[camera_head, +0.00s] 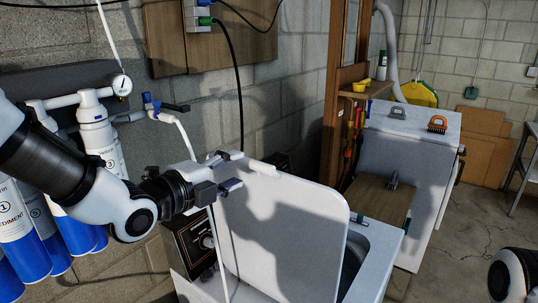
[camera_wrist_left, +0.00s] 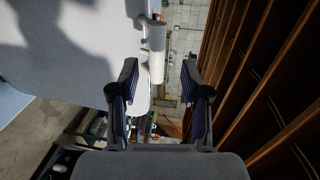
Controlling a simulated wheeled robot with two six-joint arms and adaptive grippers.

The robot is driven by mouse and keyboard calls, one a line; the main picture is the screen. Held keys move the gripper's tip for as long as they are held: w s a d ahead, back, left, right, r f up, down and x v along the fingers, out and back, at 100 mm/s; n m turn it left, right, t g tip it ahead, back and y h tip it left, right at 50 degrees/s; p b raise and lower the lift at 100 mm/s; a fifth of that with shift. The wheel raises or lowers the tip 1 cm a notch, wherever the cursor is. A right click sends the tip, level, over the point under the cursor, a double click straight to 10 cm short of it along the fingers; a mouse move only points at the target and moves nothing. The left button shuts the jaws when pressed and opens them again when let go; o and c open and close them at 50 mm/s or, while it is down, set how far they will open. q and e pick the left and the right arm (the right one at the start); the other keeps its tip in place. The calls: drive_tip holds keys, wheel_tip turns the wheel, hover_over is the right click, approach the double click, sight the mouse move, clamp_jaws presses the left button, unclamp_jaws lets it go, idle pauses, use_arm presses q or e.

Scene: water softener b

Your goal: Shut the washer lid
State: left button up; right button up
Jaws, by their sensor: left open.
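The white washer lid (camera_head: 280,235) stands raised, nearly upright, above the washer (camera_head: 380,262). Part of the dark tub opening shows behind its right edge. My left gripper (camera_head: 232,186) is at the lid's upper left edge in the head view. In the left wrist view my left gripper (camera_wrist_left: 160,75) is open, its two fingers apart. The pale lid (camera_wrist_left: 75,50) fills the upper left there, beside the left finger. A short white cylinder (camera_wrist_left: 157,52) at the lid's edge shows between the fingers; I cannot tell whether anything touches. My right gripper is out of view.
The washer's dark control panel (camera_head: 193,245) is below my left wrist. Blue-and-white filter canisters (camera_head: 75,230) and pipes line the wall at left. A second white appliance (camera_head: 405,175) stands behind at right, with a wooden board (camera_head: 378,198) near it. Open floor is at right.

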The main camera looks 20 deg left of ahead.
sight(248, 164)
use_arm(q)
drive_tip(key=b+x, duration=0.5)
drive_tip(key=x, duration=0.2)
drive_tip(key=shift+w+f+b, duration=0.15)
drive_tip(key=shift+f+b, duration=0.1)
drive_tip(key=shift+b, duration=0.15)
drive_tip(key=shift+s+a+r, duration=0.1)
drive_tip(key=shift+s+a, duration=0.15)
drive_tip(key=shift+a, duration=0.05)
drive_tip(key=shift+s, duration=0.1)
clamp_jaws()
